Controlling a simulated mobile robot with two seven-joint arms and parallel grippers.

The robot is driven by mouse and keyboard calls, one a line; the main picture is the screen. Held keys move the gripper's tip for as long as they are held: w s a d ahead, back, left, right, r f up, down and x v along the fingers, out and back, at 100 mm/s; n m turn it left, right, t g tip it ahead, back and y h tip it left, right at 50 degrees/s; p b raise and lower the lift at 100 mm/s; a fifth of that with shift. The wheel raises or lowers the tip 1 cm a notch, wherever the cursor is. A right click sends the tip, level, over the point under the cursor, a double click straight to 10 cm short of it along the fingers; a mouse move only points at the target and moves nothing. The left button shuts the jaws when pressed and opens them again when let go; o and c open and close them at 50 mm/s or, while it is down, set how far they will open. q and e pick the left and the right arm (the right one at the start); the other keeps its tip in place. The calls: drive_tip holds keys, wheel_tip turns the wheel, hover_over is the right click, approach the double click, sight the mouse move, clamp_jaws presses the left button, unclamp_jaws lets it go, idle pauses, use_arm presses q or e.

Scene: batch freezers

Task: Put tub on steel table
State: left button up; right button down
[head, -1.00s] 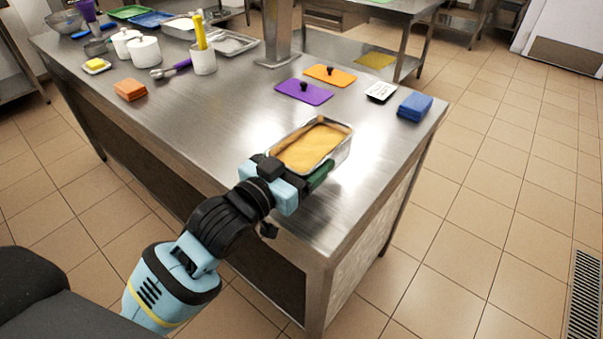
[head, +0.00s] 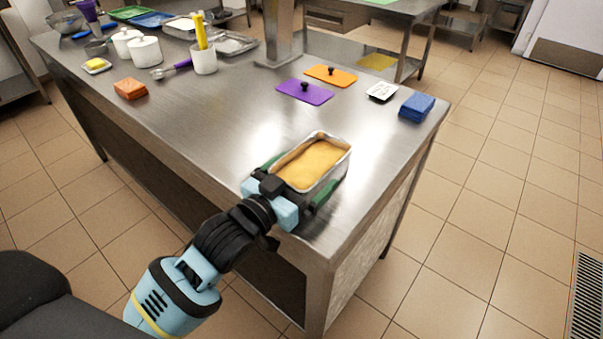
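The tub (head: 314,162) is a steel pan with a yellow-orange filling, near the front right corner of the steel table (head: 215,120). It looks set down on the tabletop, though its underside is hidden. My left gripper (head: 296,184) is at the tub's near end. Its dark green fingers are spread wide, one on each side of the tub, and look open around it. Whether a finger still touches the tub is hard to see. My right gripper is not in view.
A purple lid (head: 305,92), an orange lid (head: 331,75), a small white card (head: 382,91) and blue cloths (head: 416,107) lie beyond the tub. Orange cloths (head: 130,89) and white pots (head: 145,50) stand left. The tabletop between is clear.

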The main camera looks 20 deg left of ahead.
use_arm(q)
drive_tip(key=shift+r, duration=0.15)
drive_tip(key=v, duration=1.2)
drive_tip(key=shift+b, duration=0.4)
drive_tip(key=s+f+n+g+y, duration=0.15)
drive_tip(key=s+f, duration=0.25)
drive_tip(key=f, duration=0.4)
drive_tip(key=s+a+f+g+y, duration=0.1)
drive_tip(key=s+f+g, duration=0.1)
drive_tip(key=s+f, duration=0.35)
drive_tip(key=s+f+n+g+y, duration=0.1)
drive_tip(key=s+f+g, duration=0.1)
drive_tip(key=f, duration=0.8)
drive_tip(key=s+f+g, duration=0.2)
drive_tip(key=s+f, duration=0.3)
drive_tip(key=s, duration=0.4)
drive_tip(key=s+f+g, duration=0.2)
drive_tip(key=s+f, duration=0.4)
drive_tip(key=s, duration=0.3)
drive_tip(key=shift+s+d+f+g+y, duration=0.15)
drive_tip(key=shift+s+d+g+y, duration=0.2)
